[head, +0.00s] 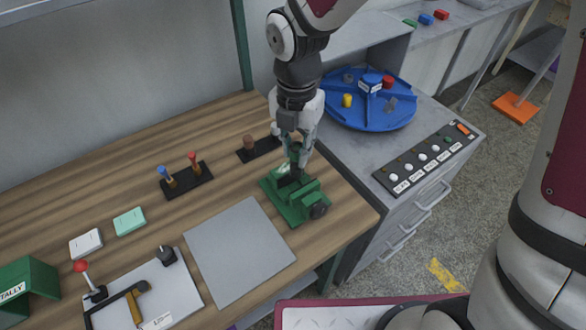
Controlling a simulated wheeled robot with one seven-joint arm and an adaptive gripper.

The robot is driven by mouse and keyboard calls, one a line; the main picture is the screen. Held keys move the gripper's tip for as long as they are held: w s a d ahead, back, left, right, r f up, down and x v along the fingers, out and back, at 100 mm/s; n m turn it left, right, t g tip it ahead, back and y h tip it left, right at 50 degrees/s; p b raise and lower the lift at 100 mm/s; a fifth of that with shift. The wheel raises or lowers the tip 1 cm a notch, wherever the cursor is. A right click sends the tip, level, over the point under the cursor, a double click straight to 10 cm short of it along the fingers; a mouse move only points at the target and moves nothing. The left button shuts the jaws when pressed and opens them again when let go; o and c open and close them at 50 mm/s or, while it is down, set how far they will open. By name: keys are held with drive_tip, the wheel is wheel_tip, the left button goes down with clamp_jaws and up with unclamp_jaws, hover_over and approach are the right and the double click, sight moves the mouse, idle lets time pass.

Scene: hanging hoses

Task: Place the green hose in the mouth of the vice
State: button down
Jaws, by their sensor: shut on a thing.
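The green vice (297,200) stands near the right end of the wooden workbench, with a dark round knob at its front right. My gripper (298,158) points down right above the vice and is shut on the green hose (294,153). Only a small dark green part of the hose shows between the fingers. The hose's lower end and the vice's mouth are partly hidden by the fingers, so I cannot tell whether the hose is inside the mouth or just over it.
A grey plate (238,250) lies in front of the vice. A black stand with blue and red pegs (187,180) and a dark stand with a brown knob (258,148) are to the left. A blue divided turntable (368,105) and a button panel (425,158) are on the grey cabinet at right.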

sight(296, 168)
drive_tip(key=shift+f, duration=3.15)
drive_tip(key=shift+f, duration=0.15)
drive_tip(key=c, duration=1.4)
unclamp_jaws()
drive_tip(key=shift+o, duration=0.2)
